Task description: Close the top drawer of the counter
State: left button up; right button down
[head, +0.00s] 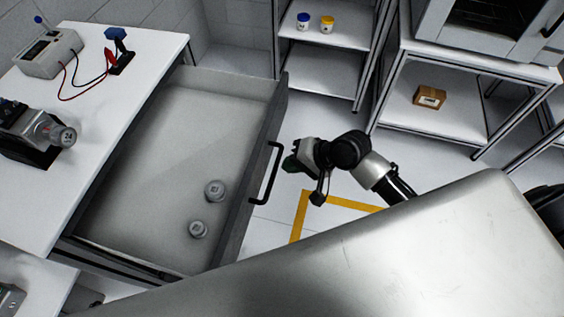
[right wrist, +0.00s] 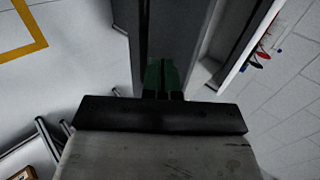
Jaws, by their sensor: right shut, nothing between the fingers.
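The top drawer (head: 150,150) of the counter (head: 75,150) stands pulled out in the head view. Its dark front panel (head: 253,165) carries a black bar handle (head: 272,175). Two small grey round pieces (head: 214,190) lie inside. My right gripper (head: 291,163) is just right of the handle, outside the drawer, with its fingertips toward the front panel. I cannot tell whether it touches the handle. In the right wrist view its green fingertips (right wrist: 161,76) are together and empty, in front of a grey panel. My left gripper is not in view.
A device with red and black leads (head: 50,53) and a motor-like part (head: 40,130) sit on the countertop. A shelf with a blue and a yellow jar (head: 327,24) and a rack with a cardboard box (head: 430,97) stand behind. Yellow tape (head: 340,202) marks the otherwise clear floor.

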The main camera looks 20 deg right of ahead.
aim_at(259, 172)
jog(key=x, duration=0.8)
jog(key=shift+w+a+f, duration=0.1)
jog(key=shift+w, duration=0.05)
